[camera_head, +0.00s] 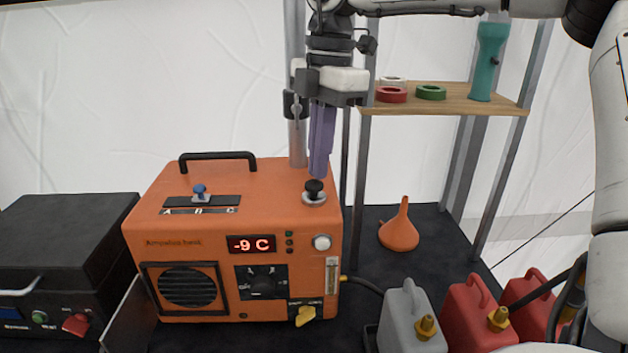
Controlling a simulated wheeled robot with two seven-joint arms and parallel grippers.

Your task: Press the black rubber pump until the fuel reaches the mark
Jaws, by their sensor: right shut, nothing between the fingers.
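The black rubber pump (314,188) is a small ribbed knob on a pale round base, on the right of the orange heater's top (250,190). My right gripper (318,172) points straight down with its purple fingers shut and empty. The fingertips are directly over the pump, very close to it; whether they touch it I cannot tell. A narrow vertical gauge (332,276) sits on the heater's front at the right; its fuel level and mark are too small to read. My left gripper is not in view.
The heater's black handle (218,156) and blue-knobbed selector (200,192) are left of the pump. A grey post stands behind the gripper. A wooden shelf (455,99), orange funnel (399,230), grey can (408,320) and red cans (470,310) are to the right. A black box (65,240) is left.

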